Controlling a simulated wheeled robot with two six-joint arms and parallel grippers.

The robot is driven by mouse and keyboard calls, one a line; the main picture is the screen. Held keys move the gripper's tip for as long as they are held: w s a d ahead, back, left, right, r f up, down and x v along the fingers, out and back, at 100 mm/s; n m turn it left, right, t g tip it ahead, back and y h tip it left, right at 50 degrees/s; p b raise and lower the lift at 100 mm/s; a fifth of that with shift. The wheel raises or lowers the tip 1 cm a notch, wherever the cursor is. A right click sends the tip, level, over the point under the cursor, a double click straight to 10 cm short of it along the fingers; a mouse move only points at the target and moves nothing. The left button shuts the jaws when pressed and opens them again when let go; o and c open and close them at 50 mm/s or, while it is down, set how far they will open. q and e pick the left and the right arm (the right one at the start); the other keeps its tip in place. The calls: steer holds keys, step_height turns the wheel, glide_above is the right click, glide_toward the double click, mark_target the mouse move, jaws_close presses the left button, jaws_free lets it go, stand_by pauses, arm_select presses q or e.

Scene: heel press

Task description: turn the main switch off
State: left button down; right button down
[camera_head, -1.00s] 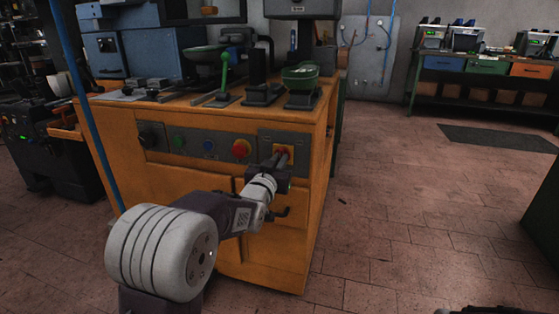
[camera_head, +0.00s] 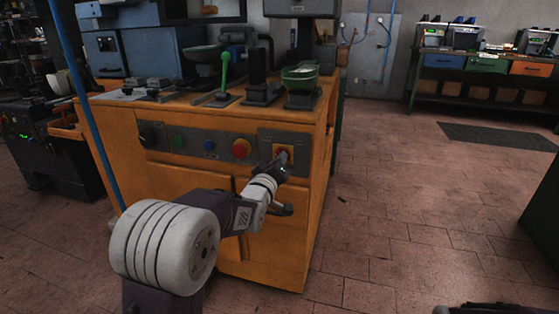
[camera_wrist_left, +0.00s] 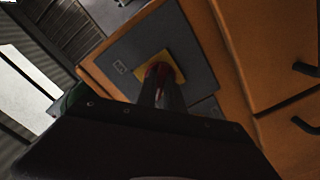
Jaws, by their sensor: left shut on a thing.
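The main switch (camera_head: 284,149) is a red knob on a yellow plate at the right end of the grey control panel on the orange cabinet. In the left wrist view its yellow plate (camera_wrist_left: 171,62) shows, with the red knob (camera_wrist_left: 154,71) partly covered by my fingers. My left gripper (camera_head: 281,158) is at the switch, its fingers shut on the knob; it also shows in the left wrist view (camera_wrist_left: 160,86). The knob's exact angle is hard to read behind the fingers.
The panel also carries a red button (camera_head: 241,149) on yellow, a blue button (camera_head: 209,145), a green button (camera_head: 178,141) and a black knob (camera_head: 146,135). A green lever (camera_head: 226,66) and a green bowl (camera_head: 300,73) stand on the cabinet top.

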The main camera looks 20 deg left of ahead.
arm_select(q)
steer(key=shift+f+n, duration=0.1)
steer(key=shift+n, duration=0.2)
stand_by(0.4)
steer(key=c, duration=1.5)
jaws_free()
steer(key=shift+o, duration=0.2)
steer(key=s+p, duration=0.3)
steer(key=s, duration=0.6)
